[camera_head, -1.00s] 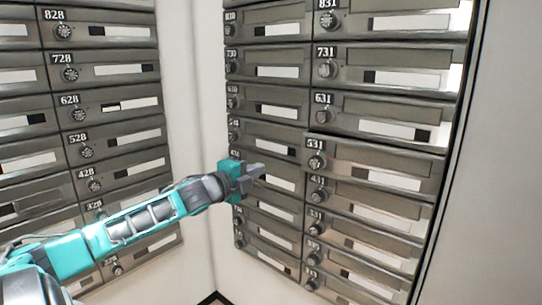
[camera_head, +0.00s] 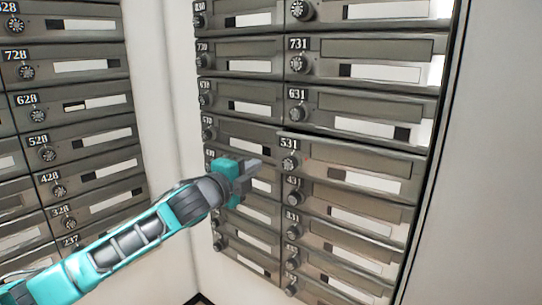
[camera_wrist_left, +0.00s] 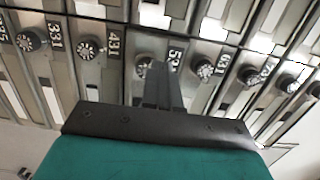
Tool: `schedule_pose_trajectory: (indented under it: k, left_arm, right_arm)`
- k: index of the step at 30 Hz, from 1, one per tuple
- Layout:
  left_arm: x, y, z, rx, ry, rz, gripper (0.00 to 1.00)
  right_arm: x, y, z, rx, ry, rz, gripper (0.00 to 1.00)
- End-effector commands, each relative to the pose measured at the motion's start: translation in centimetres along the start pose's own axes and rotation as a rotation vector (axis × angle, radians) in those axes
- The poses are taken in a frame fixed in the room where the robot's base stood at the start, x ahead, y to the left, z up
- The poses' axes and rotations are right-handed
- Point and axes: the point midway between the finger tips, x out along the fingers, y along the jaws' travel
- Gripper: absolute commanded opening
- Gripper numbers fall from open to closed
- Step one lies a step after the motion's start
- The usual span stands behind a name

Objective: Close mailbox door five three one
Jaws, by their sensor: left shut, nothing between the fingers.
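Mailbox door 531 (camera_head: 350,166) is in the right column of the right mailbox wall in the head view, with a round dial beside its number. Its top edge stands out a little from the row above, so it looks slightly ajar. My left gripper (camera_head: 252,168) is shut and empty, just left of door 531, in front of the left column. In the left wrist view the shut fingers (camera_wrist_left: 160,85) overlap the front of door 531 (camera_wrist_left: 176,58) and partly hide its dial. I cannot tell whether they touch it. My right gripper is not in view.
Door 631 (camera_head: 350,110) is above and door 431 (camera_head: 345,200) below; both look flush. Another mailbox wall (camera_head: 70,110) stands at the left, across a pale corner. A plain pale wall (camera_head: 480,180) is at the right.

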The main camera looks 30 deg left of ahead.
Motion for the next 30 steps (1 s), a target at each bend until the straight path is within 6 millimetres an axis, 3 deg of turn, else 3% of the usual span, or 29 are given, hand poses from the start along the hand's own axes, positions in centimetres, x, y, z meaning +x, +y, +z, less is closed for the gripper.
schedule_pose_trajectory:
  k: [15,21,30]
  left_arm:
    - [7.2,-0.1,0.0,-0.002,0.000,-0.002,0.00]
    - [8.6,0.0,0.0,-0.001,0.000,0.000,0.00]
    - [8.9,0.0,0.0,0.000,0.001,0.000,0.00]
  right_arm:
    - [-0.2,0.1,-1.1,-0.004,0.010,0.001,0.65]
    - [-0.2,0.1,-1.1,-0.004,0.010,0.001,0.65]
    - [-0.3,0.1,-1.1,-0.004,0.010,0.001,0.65]
